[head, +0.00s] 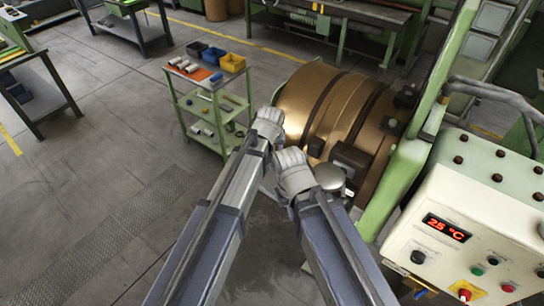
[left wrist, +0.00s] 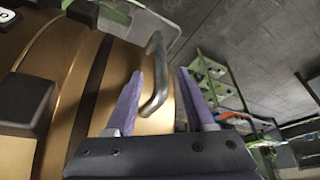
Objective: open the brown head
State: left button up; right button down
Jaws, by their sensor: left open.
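The brown head (head: 322,104) is a large bronze-coloured cylinder with dark bands, right of centre in the head view. In the left wrist view, the brown head (left wrist: 132,65) fills the left side and carries a grey metal bar handle (left wrist: 158,82). My left gripper (left wrist: 160,72) is open, and the handle appears between its two purple fingers; I cannot tell whether they touch it. In the head view the end of my left arm (head: 268,125) is at the head's left side, its fingers hidden. My right gripper (head: 294,172) is in front of the head, its fingers not discernible.
A green frame (head: 405,165) and a control box (head: 450,215) reading 25 °C stand right of the head. A green trolley (head: 212,100) with bins stands close behind my left arm. The floor at left is open.

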pick_arm(q)
jog(key=b+x, duration=0.6)
jog(key=x, duration=0.1)
jog(key=shift+f, duration=0.1)
grip_shut()
dwell(0.4)
dwell(1.0)
